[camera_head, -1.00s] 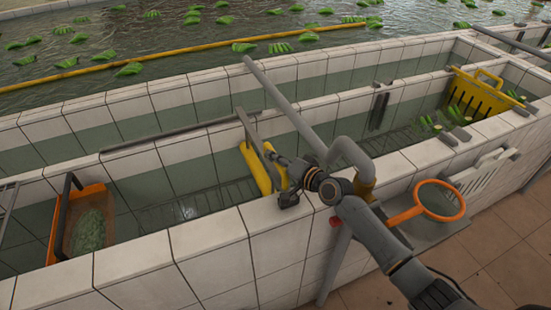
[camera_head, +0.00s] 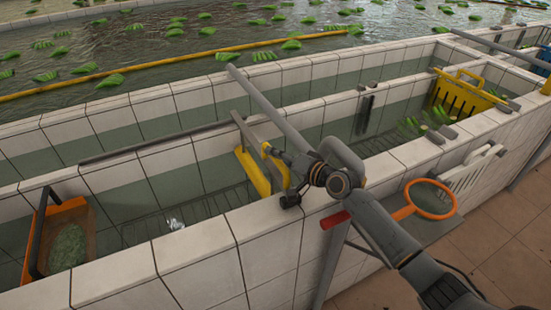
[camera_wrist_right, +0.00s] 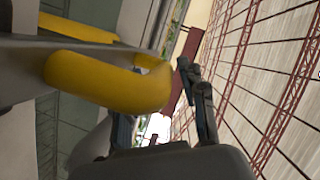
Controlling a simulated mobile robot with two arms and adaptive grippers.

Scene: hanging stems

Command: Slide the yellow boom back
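A yellow panel (camera_head: 252,172) hangs in the near trough, under a dark bar. A yellow handle-like bar (camera_head: 275,160) stands close to its right side; I take these as the yellow boom. My right gripper (camera_head: 290,197) is at the lower right end of that bar, over the trough's near wall. In the right wrist view the rounded yellow bar (camera_wrist_right: 110,80) lies close in front and hides part of one finger. The fingers of the gripper (camera_wrist_right: 165,105) look apart; whether they touch the bar is unclear. My left gripper is out of view.
A long yellow floating pole (camera_head: 160,66) crosses the pool, among green bunches. An orange basket (camera_head: 84,212) is at the left, a yellow slotted crate (camera_head: 463,97) at the back right. An orange hoop (camera_head: 432,214) is beside my right arm. A grey beam (camera_head: 270,110) crosses above the trough.

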